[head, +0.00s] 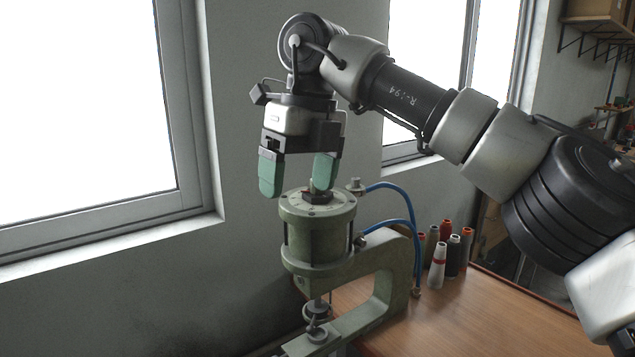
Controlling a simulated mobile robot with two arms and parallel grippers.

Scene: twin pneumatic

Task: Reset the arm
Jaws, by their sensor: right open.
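My right arm (410,98) reaches in from the right and bends down at the wrist. My right gripper (297,177) has green fingertips that point down and stand apart, with nothing seen between them. It is just above the green pneumatic press (318,232), whose round cylinder has a dark nut and short stud on top. The right-hand fingertip overlaps the stud in the picture; I cannot tell whether they touch. My left gripper is not in view.
Blue air hoses (399,189) loop from the cylinder's right side. Several thread spools (438,266) stand on the wooden table (470,318) behind the press. Windows (85,100) and a grey wall are at the back. Shelves (598,28) are at the far right.

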